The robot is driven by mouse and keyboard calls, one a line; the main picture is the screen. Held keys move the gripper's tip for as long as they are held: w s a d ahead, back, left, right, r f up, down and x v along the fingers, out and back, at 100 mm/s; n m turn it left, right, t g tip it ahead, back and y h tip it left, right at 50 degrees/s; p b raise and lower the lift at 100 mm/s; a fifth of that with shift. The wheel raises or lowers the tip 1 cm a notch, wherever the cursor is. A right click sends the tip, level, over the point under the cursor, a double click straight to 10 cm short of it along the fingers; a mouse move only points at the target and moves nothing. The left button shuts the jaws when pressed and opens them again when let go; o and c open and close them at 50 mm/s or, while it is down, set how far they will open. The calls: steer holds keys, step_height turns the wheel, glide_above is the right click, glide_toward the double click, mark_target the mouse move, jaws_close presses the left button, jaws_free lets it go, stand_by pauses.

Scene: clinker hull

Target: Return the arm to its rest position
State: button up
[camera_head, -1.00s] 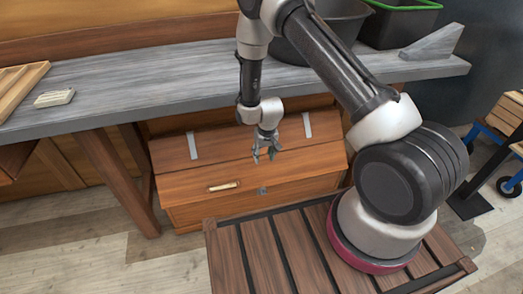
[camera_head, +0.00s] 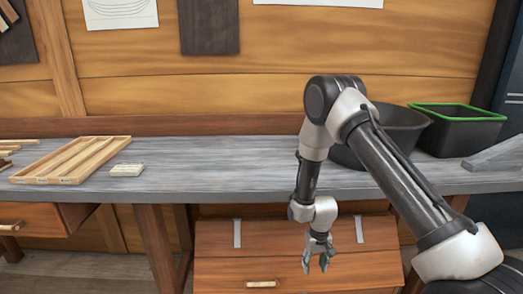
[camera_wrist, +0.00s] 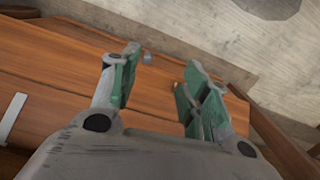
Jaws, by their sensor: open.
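My gripper (camera_head: 317,262) hangs at the end of my folded arm, in front of the grey workbench and over the wooden chest (camera_head: 228,270). It points downward. In the wrist view my gripper (camera_wrist: 158,80) shows its two green-padded fingers spread apart with nothing between them. The chest's brown lid (camera_wrist: 60,70) lies beyond the fingers there, with a pale strap (camera_wrist: 12,116) at the left.
The grey workbench (camera_head: 230,160) runs across behind my arm. On it are a slatted wooden tray (camera_head: 75,160), a small pale block (camera_head: 127,170), a dark tub (camera_head: 400,125) and a black bin with a green rim (camera_head: 458,130). Paper sheets (camera_head: 120,12) hang on the wall.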

steer(key=s+d+r+t, duration=0.1)
steer(key=s+d+r, duration=0.4)
steer(key=r, duration=1.1)
steer(key=s+d+r+t, duration=0.2)
steer(key=s+d+r, duration=0.3)
steer(key=s+r, duration=0.6)
steer(key=s+d+r+m+t, duration=0.1)
steer(key=s+d+r, duration=0.4)
steer(key=r, duration=1.6)
steer(key=s, duration=0.4)
steer(key=shift+r+t, duration=0.2)
steer(key=shift+t, duration=0.2)
steer(key=shift+s, duration=0.1)
